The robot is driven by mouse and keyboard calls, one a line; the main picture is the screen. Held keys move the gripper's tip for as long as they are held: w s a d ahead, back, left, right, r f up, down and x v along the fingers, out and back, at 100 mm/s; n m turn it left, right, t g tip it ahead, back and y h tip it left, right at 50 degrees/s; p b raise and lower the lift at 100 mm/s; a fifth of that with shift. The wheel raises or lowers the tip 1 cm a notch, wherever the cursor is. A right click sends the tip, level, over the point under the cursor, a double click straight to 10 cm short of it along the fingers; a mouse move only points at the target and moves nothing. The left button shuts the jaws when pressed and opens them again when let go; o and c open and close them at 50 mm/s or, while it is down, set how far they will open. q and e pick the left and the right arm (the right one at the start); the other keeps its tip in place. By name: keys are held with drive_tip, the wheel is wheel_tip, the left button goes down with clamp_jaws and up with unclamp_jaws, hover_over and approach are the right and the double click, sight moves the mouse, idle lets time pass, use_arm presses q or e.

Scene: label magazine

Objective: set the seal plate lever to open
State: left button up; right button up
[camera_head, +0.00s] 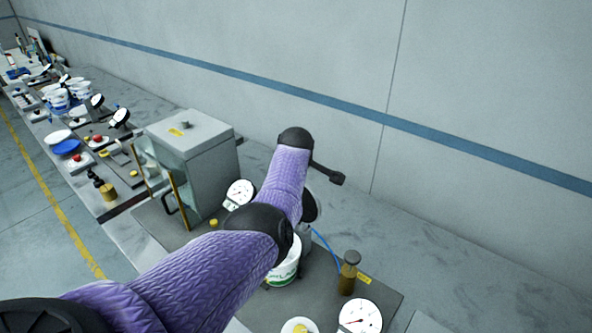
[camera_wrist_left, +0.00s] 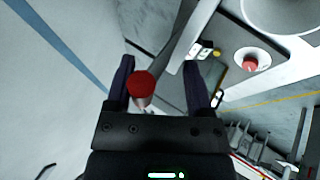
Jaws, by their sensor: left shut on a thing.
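My left arm crosses the head view from the lower left, and its gripper is hidden there behind the forearm. In the left wrist view my left gripper (camera_wrist_left: 159,72) has its two dark fingers on either side of a lever with a red knob (camera_wrist_left: 141,84). The gripper is shut on this lever, with the red knob nearer the left finger. A short grey stem shows below the knob. The lever's pivot and any marks for its setting cannot be made out. My right gripper is in neither view.
A grey cabinet (camera_head: 190,165) stands left of my forearm. A white tub (camera_head: 284,272), a brass cylinder (camera_head: 348,278) and gauges (camera_head: 361,317) stand close by. The wrist view shows a red button (camera_wrist_left: 250,64). The bench is clear at right.

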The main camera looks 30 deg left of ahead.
use_arm(q)
drive_tip(key=shift+s+d+r+p, duration=0.1)
drive_tip(key=shift+s+r+p, duration=0.05)
drive_tip(key=shift+r+p, duration=0.3)
drive_tip(key=p+v, duration=0.2)
drive_tip(key=v, duration=0.7)
drive_tip(key=shift+s+d+f, duration=0.1)
